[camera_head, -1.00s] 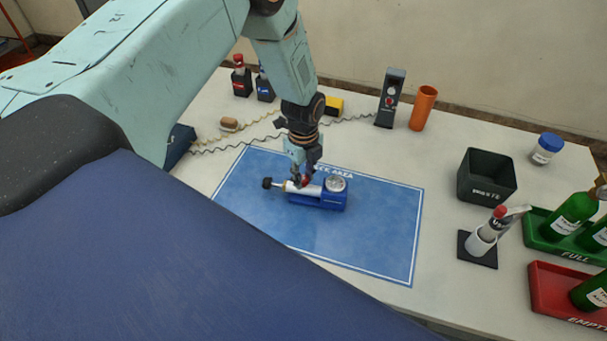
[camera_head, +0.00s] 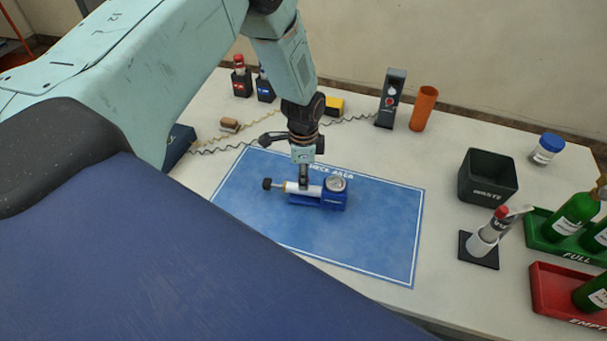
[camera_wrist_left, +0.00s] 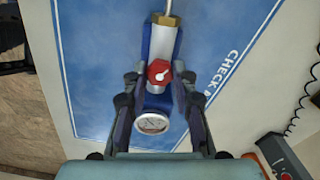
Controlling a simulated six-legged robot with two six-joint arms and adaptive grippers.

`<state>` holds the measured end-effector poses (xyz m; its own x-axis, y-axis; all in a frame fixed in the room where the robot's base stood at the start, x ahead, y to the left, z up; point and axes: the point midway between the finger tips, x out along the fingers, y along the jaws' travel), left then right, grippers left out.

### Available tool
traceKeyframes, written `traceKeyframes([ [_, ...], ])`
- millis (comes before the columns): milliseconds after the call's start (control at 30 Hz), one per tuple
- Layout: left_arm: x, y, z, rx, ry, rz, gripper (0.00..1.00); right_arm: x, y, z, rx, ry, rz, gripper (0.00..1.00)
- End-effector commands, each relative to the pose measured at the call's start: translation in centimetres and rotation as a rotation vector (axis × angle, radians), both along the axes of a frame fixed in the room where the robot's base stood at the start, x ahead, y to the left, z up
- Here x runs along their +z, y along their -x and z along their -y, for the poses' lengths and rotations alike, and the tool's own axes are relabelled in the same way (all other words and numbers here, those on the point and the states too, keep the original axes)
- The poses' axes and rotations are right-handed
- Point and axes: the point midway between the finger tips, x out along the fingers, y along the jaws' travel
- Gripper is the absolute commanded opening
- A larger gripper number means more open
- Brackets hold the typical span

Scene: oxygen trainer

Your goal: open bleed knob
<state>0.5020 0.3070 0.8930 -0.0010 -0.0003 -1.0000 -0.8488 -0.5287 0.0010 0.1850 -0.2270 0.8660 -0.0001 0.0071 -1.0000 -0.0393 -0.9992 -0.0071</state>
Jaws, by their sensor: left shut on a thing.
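The trainer is a blue block (camera_head: 332,193) with a round gauge (camera_head: 337,183), a pale cylinder and a black end knob (camera_head: 267,183). It lies on the blue check-area mat (camera_head: 370,240). In the left wrist view the red bleed knob (camera_wrist_left: 159,72), with a white pointer mark, sits between a brass fitting (camera_wrist_left: 171,25) and the gauge (camera_wrist_left: 152,123). My left gripper (camera_head: 303,186) points down over the trainer; in the wrist view (camera_wrist_left: 159,76) its fingers stand on both sides of the red knob, shut on it. The gripper hides the knob in the head view. My right gripper is not in view.
At the right are a black waste bin (camera_head: 487,175), a white device on a black stand (camera_head: 485,240), a green tray (camera_head: 560,245) and a red tray (camera_head: 560,300) with green bottles. A dark upright device (camera_head: 390,98) and an orange tube (camera_head: 423,108) stand behind.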

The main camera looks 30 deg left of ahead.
Motion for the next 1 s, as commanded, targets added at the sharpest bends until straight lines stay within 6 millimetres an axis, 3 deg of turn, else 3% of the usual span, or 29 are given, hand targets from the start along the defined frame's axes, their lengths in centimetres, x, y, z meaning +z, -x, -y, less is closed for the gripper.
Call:
traceKeyframes([
  [1000,0.1,-0.1,0.0,0.925,0.0,0.002,0.0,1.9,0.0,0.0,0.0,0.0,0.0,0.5],
])
